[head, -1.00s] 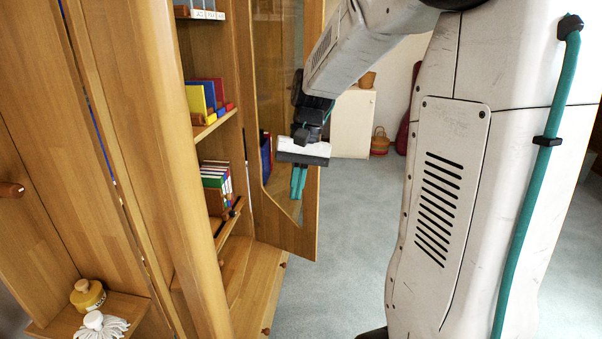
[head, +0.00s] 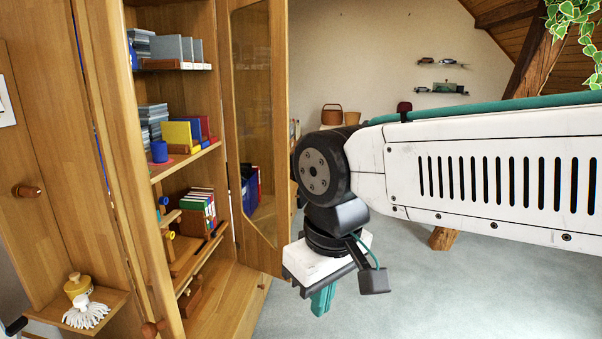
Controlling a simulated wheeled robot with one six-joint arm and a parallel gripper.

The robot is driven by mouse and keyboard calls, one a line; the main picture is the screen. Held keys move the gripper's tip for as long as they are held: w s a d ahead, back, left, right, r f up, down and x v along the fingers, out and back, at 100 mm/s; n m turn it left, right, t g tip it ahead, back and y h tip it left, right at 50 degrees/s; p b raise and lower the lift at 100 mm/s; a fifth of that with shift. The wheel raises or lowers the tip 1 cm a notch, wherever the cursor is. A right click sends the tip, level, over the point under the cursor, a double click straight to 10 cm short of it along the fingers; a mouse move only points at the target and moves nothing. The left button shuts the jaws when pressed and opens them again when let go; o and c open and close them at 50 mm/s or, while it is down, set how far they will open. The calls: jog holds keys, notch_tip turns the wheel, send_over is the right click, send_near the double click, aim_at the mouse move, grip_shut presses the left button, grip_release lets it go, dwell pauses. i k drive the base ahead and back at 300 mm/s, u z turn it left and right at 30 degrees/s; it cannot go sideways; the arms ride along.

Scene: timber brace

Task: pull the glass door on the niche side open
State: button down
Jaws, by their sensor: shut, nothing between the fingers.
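The glass door (head: 277,108) has a wooden frame around a tall glass pane (head: 252,100). It stands swung out from the right side of the wooden cabinet, and the shelves behind show openly. My gripper (head: 322,300) is in front of the door's lower right edge, pointing down, with teal fingers shut and empty. It looks apart from the door in the picture. The door's handle is not visible; my wrist covers part of the door's right edge.
Cabinet shelves (head: 185,153) hold books, folders and a blue cup (head: 159,151). Grey carpet (head: 400,310) lies free at right. A wooden post (head: 541,62) stands far right.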

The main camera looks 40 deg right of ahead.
aim_at(254, 250)
jog(key=u, duration=0.2)
jog(key=k, duration=0.35)
jog(key=z, duration=1.55)
jog(key=i, duration=1.25)
jog(key=u, duration=0.75)
jog(key=i, duration=0.65)
jog(key=u, duration=0.75)
